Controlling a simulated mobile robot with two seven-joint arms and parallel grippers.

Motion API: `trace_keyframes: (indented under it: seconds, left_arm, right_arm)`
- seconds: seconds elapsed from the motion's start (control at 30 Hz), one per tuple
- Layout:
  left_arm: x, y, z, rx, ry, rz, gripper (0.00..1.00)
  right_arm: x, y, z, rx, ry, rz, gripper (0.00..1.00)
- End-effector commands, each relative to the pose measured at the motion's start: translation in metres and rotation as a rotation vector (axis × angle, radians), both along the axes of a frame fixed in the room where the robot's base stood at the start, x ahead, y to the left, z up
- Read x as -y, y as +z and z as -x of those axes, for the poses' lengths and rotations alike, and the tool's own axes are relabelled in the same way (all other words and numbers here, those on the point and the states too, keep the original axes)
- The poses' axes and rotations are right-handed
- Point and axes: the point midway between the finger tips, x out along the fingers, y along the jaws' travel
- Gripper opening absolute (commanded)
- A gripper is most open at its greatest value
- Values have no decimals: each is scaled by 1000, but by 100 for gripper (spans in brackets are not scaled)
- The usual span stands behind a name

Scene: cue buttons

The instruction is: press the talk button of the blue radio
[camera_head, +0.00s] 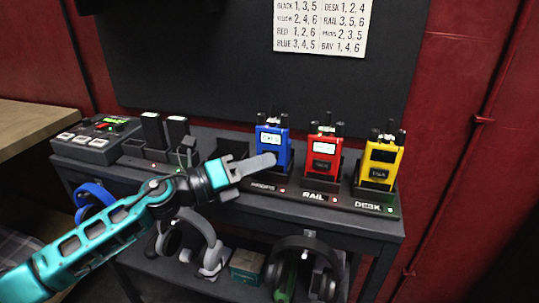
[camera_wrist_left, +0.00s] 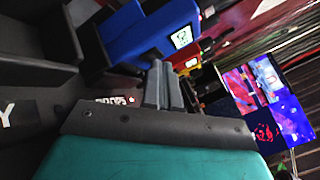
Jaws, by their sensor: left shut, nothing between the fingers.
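The blue radio (camera_head: 284,155) stands upright in the charger slot labelled PROPS, with a small lit screen (camera_head: 270,138) on its upper front. My left gripper (camera_head: 272,160) is shut and empty, its fingertips in front of the radio's lower front. They cover the spot where the red and yellow radios carry a dark panel, so I cannot make out the blue radio's talk button. In the left wrist view the blue radio (camera_wrist_left: 140,32) lies just beyond the shut fingers (camera_wrist_left: 160,75). I cannot tell whether they touch it. My right gripper is not in view.
A red radio (camera_head: 323,148) at RAIL and a yellow radio (camera_head: 381,160) at DESK stand to the right. An empty slot (camera_head: 233,145) is to the left. A control box (camera_head: 95,140) sits farther left. Headsets (camera_head: 303,262) hang below. A number chart (camera_head: 320,25) is on the back panel.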

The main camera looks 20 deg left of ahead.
Motion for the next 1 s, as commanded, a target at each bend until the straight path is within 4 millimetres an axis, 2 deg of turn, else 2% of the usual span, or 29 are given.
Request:
trace_keyframes:
  seconds: [0.3,0.67,1.0]
  left_arm:
    - [-1,0,14,1,1,-1,0]
    - [-1,0,17,0,0,0,0]
    - [-3,-1,48,-3,-1,0,0]
  right_arm:
    - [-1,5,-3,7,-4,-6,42]
    - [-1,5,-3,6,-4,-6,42]
    - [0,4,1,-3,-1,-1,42]
